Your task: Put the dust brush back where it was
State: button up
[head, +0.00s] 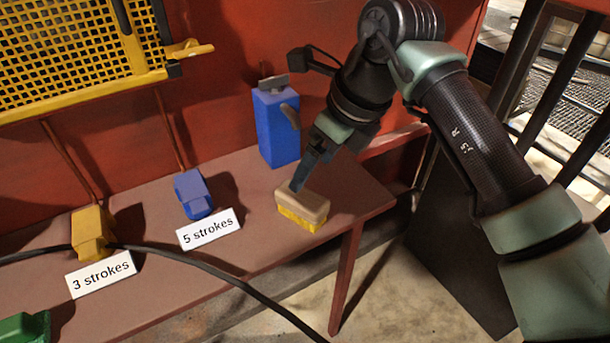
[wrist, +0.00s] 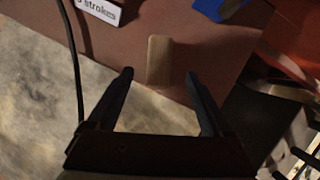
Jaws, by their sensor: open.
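The dust brush (head: 302,205) has a tan wooden block on top and yellow bristles below. It stands bristles down on the red-brown bench near its right front part. In the wrist view the brush's tan top (wrist: 159,60) lies ahead of my fingertips and between their lines. My gripper (head: 299,180) is open, with its fingers just above or beside the brush in the head view. It also shows in the wrist view (wrist: 158,76), with both fingers apart and nothing between them. I cannot tell whether a finger touches the brush.
A blue canister (head: 275,128) stands behind the brush. A blue block (head: 194,195) with a "5 strokes" card (head: 209,229) and a yellow block (head: 90,232) with a "3 strokes" card (head: 101,273) are left. A black cable (head: 190,253) crosses the bench (head: 345,190). A yellow grate (head: 70,45) hangs behind.

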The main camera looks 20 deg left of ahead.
jog(key=shift+v, duration=1.65)
